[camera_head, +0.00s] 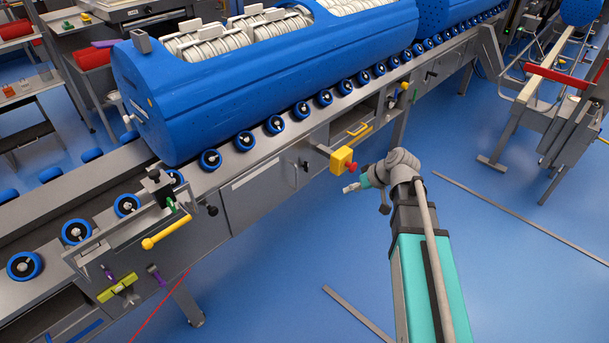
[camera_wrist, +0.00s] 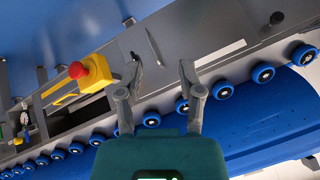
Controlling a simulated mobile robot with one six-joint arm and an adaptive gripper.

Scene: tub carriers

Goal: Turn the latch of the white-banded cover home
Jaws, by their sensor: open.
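A grey cover (camera_head: 255,195) with a white band (camera_head: 255,173) is set in the side of the roller conveyor. In the wrist view, the white band (camera_wrist: 220,53) lies to the right of my gripper. A small dark latch (camera_head: 303,165) sits at the cover's right side; a dark part (camera_wrist: 135,57) near my left fingertip may be the same latch. A black knob (camera_head: 212,210) is at the cover's left end and also shows in the wrist view (camera_wrist: 277,18). My gripper (camera_head: 352,187) is open and empty, apart from the conveyor side.
A yellow box with a red button (camera_head: 344,160) juts out close to my gripper; it also shows in the wrist view (camera_wrist: 90,72). A yellow handle (camera_head: 358,129) is beyond it. A blue tub (camera_head: 220,100) rests on the rollers. The blue floor (camera_head: 300,260) is clear nearby.

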